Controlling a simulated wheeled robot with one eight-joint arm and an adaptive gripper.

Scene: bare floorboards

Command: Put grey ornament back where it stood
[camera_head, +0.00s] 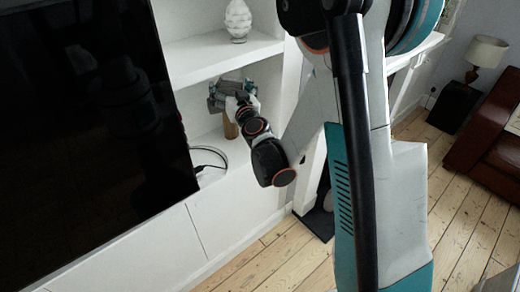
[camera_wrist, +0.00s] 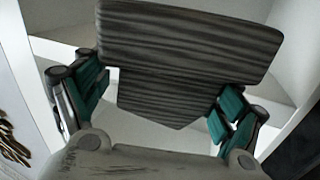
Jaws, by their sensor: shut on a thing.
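The grey ornament (camera_wrist: 185,45) fills the upper middle of the wrist view. It is dark grey and ribbed, with a wide upper part and a narrower part below. My gripper (camera_wrist: 158,100) is shut on this narrower part, with a teal-padded finger on each side. In the head view my gripper (camera_head: 233,92) is inside the lower shelf opening, above the shelf board. There the ornament is hard to tell apart from the fingers. I cannot tell whether its base touches the shelf.
A tan cylinder (camera_head: 230,127) stands on the lower shelf (camera_head: 212,150) just below my gripper. A white ornament (camera_head: 238,20) stands on the upper shelf (camera_head: 205,55). A large black screen (camera_head: 85,110) is at the left. A black cable (camera_head: 208,152) lies on the shelf beside it.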

